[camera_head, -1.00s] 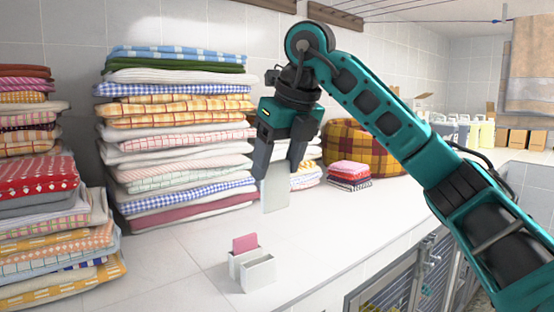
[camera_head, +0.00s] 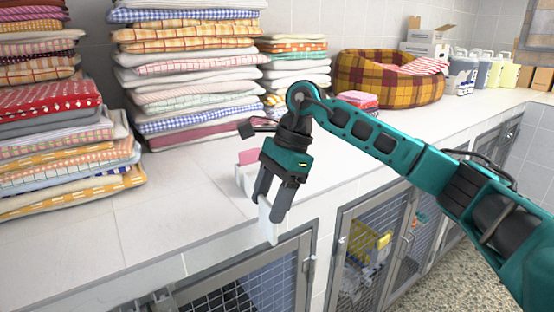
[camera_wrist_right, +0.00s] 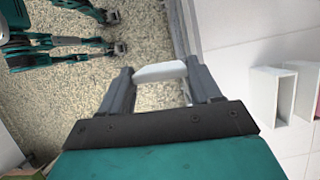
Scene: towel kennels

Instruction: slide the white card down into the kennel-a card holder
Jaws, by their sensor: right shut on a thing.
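The white card (camera_head: 267,224) hangs below my right gripper (camera_head: 268,203), which is shut on its upper part. In the head view the card shows narrow, nearly edge-on, in front of the counter's front edge. In the right wrist view the card (camera_wrist_right: 160,72) spans between the two fingers. Two small white card holders stand on the counter, mostly hidden behind the gripper in the head view. A pink card (camera_head: 248,156) stands in one. In the right wrist view an empty-looking holder (camera_wrist_right: 268,92) is to the right, apart from the card. Which holder is kennel-a's cannot be told.
Folded towel stacks (camera_head: 185,80) line the wall. A plaid basket (camera_head: 390,78) stands farther back right. Wire kennel doors (camera_head: 372,240) are below the counter. The counter (camera_head: 160,215) left of the holders is clear.

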